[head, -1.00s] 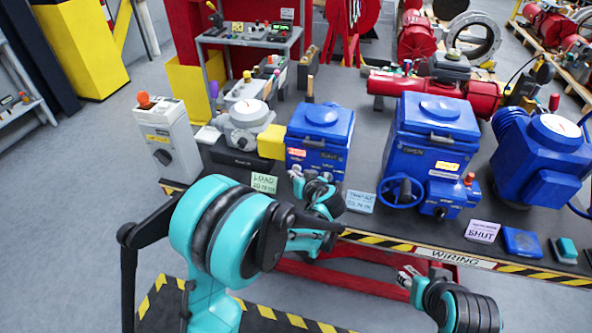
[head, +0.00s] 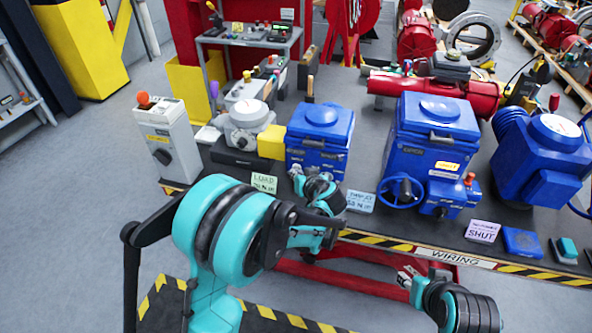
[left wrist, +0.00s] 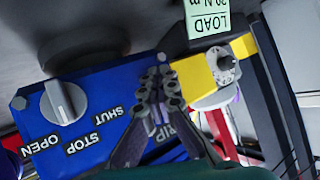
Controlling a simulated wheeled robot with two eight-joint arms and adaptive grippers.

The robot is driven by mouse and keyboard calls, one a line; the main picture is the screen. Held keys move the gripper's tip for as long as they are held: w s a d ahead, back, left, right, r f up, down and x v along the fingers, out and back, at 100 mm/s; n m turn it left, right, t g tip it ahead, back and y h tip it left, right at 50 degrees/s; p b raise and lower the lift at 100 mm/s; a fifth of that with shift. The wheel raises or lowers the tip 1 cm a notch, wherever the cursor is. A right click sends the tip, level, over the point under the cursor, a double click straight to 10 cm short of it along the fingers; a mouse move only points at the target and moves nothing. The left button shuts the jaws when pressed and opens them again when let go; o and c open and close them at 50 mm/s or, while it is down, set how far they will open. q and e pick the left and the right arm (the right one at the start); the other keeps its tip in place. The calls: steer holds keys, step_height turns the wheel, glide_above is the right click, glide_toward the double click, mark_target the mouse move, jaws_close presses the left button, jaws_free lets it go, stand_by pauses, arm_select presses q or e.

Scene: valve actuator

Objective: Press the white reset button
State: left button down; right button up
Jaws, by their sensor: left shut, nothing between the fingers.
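My left gripper (head: 298,178) is at the front of the left blue actuator (head: 320,130) in the head view. In the left wrist view its fingers (left wrist: 160,85) are shut and empty, with their tips close over the actuator's blue face (left wrist: 100,82). That face has a grey selector knob (left wrist: 63,101) and the labels OPEN, STOP and SHUT; a further label is partly covered by the fingers. I cannot make out the white reset button; the fingers hide part of the face. I cannot tell whether the tips touch it.
A yellow block (head: 271,142) and a LOAD card (head: 264,183) are beside the left actuator. A second blue actuator with a handwheel (head: 401,191) stands to the right. The bench has a striped front edge (head: 375,240). A grey post with a red button (head: 144,98) stands at the left.

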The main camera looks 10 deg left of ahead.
arm_select(q)
steer(key=shift+s, duration=0.85)
steer(key=s, duration=0.5)
steer(key=shift+a+b, duration=0.15)
steer(key=shift+b, duration=0.2)
stand_by(0.6)
